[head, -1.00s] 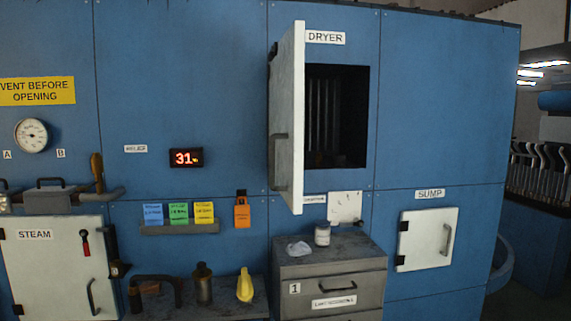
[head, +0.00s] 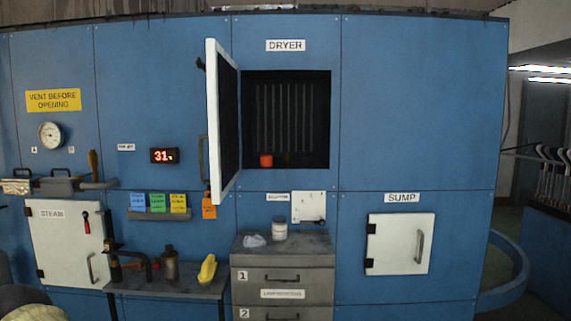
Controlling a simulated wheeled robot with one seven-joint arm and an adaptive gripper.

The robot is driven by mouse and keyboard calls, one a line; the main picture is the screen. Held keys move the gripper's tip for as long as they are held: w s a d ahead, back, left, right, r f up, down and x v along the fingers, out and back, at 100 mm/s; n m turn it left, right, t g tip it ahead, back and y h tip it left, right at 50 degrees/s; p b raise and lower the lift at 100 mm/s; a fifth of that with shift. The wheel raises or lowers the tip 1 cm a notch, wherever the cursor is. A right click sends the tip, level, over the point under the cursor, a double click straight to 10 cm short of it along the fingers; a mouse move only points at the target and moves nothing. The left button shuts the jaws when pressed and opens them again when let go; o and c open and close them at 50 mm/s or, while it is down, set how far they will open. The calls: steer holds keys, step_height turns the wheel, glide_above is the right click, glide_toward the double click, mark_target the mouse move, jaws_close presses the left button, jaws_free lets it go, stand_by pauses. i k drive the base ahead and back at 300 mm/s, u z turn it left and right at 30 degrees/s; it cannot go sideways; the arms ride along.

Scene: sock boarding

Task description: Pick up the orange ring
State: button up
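A small orange object (head: 266,160) sits at the lower left inside the open dryer compartment (head: 325,120). It is the only ring-sized orange thing I see, but it is too small to tell for certain that it is a ring. A dark reddish shape lies just to its right, hard to make out. The dryer door (head: 222,120) stands wide open on the left of the opening. My gripper is not in view.
The open door juts out left of the opening. Below stand a grey drawer cabinet (head: 283,275) with a white jar (head: 280,229) and a crumpled white cloth (head: 255,240), and a low bench with a yellow object (head: 208,268). The sump door (head: 400,243) is shut.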

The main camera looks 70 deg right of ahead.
mark_target(266, 161)
steer(key=z, duration=1.9)
steer(key=i, duration=0.4)
steer(key=u, duration=0.1)
